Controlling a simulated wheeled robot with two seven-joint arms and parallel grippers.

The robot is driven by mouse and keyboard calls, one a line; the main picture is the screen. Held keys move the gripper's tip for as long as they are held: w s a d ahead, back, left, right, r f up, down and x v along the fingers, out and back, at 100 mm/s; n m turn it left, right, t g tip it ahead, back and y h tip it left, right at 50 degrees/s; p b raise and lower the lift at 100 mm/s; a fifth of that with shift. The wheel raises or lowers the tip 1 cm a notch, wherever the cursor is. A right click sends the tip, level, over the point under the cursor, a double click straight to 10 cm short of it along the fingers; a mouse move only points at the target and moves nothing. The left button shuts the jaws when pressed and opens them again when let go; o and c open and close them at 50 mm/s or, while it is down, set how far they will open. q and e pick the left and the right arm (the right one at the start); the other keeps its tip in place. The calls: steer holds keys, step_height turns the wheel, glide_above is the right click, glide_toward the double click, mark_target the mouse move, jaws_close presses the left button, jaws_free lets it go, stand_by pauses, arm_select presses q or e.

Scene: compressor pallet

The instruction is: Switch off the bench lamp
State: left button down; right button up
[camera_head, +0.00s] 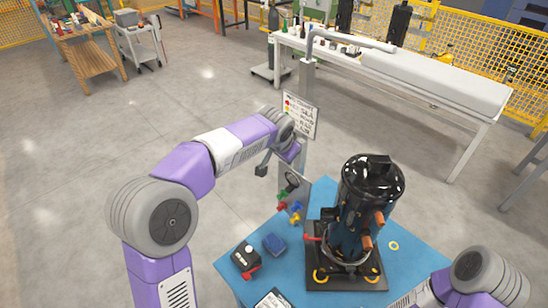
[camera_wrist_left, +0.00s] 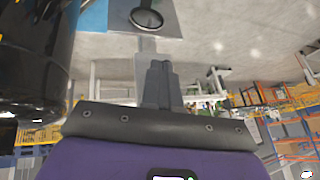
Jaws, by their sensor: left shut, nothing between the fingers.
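A pale lamp-like arm (camera_head: 352,40) reaches right from the top of a grey post (camera_head: 306,78) behind the blue table. I cannot make out a switch or whether it is lit. My left gripper (camera_head: 264,164) hangs beside the post, left of an upright grey panel with a dark round ring (camera_head: 292,182). In the left wrist view, my left gripper's fingers (camera_wrist_left: 159,72) are together and empty, pointing toward the panel with the black ring (camera_wrist_left: 147,18). They look apart from the ring. My right gripper is out of view; only its arm shows at lower right.
The black compressor (camera_head: 368,190) stands on the blue table (camera_head: 228,264), right of the panel. Coloured knobs (camera_head: 290,207), a black box with a red part (camera_head: 245,258) and a dark blue block (camera_head: 275,244) are nearby. A sign (camera_head: 300,117) is at the post.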

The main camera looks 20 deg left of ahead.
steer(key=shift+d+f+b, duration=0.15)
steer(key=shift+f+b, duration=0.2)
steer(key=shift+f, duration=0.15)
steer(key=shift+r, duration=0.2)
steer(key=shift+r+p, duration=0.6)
steer(key=shift+p, duration=0.15)
